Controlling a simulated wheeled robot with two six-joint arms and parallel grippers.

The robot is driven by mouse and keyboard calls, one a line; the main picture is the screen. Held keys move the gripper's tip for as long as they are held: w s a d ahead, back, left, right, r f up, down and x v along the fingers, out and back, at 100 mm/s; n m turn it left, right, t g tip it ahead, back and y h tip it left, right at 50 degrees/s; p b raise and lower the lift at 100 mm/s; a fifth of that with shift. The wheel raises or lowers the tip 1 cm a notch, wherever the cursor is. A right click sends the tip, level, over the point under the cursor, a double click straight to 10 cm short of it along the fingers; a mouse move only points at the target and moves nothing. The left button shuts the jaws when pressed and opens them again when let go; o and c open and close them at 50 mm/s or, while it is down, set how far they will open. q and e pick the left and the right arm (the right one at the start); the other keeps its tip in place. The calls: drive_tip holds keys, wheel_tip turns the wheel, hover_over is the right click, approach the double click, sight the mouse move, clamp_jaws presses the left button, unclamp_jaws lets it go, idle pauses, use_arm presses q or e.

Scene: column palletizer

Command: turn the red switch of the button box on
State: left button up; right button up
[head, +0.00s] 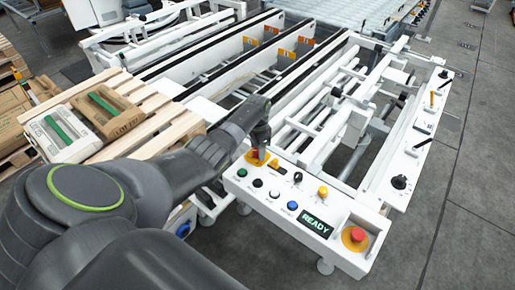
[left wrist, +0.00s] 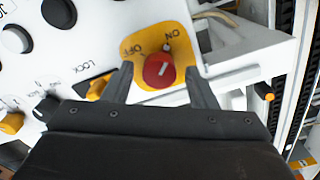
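The button box (head: 300,207) is a white panel with buttons, knobs and a READY display. Its red switch (left wrist: 158,71) is a round knob on a yellow plate (left wrist: 183,42) marked OFF and ON in the left wrist view. A short pale mark shows on the knob; which label it points to I cannot tell. My left gripper (head: 260,143) is over the yellow plate at the panel's far left corner and mostly hides the switch in the head view. Its two fingers (left wrist: 159,68) are open, one on each side of the knob, with visible gaps. My right gripper is out of view.
A red emergency-type button (head: 357,235) sits at the panel's near right corner. A blue button (head: 292,205) and yellow button (head: 323,191) stand nearby. A white conveyor frame (head: 345,110) lies behind. Boxes (head: 105,108) rest on wooden slats at left. Grey floor (head: 470,220) is clear at right.

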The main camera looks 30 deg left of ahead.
sight(257, 150)
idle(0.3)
use_arm(q)
wheel_tip(257, 150, up, 17)
drive_tip(key=shift+r, duration=0.2)
idle(0.4)
